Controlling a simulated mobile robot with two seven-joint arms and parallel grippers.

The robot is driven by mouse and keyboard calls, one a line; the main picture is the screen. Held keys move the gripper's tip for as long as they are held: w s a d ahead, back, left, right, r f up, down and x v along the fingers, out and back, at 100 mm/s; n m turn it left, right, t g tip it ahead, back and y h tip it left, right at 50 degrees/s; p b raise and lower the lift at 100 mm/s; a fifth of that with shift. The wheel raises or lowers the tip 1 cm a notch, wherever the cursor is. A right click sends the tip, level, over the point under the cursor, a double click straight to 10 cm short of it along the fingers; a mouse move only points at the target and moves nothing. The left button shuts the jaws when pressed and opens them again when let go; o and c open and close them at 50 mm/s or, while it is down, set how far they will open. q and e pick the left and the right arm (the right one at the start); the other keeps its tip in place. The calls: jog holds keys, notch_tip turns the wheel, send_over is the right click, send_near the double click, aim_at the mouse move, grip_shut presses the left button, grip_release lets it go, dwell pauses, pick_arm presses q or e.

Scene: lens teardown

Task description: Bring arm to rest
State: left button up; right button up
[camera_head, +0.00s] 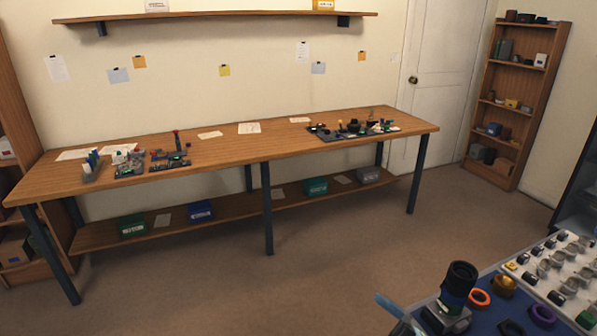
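Neither of my grippers shows in the head view. At the bottom right is the near corner of a bench with a blue mat (487,322). A black lens barrel (459,284) stands upright there on a grey block-like holder (445,317). An orange ring (480,298), a dark yellow-brown part (503,286) and a purple ring (542,315) lie to its right. A white tray (545,262) holds several small black and grey parts. A light blue stick-like thing (392,306) slants at the mat's left edge; I cannot tell what it is.
A long wooden table (225,160) with dark legs stands along the far wall, with small parts and papers on top and bins on its lower shelf. A bookshelf (515,100) stands by a white door (443,80) at right. The brown floor (290,285) between is clear.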

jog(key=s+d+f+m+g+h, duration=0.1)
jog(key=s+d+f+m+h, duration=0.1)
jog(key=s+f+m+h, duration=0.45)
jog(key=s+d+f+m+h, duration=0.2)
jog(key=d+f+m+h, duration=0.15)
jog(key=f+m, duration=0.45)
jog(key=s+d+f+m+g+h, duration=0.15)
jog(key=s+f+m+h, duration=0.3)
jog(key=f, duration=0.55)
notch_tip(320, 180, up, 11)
jog(key=p, duration=1.3)
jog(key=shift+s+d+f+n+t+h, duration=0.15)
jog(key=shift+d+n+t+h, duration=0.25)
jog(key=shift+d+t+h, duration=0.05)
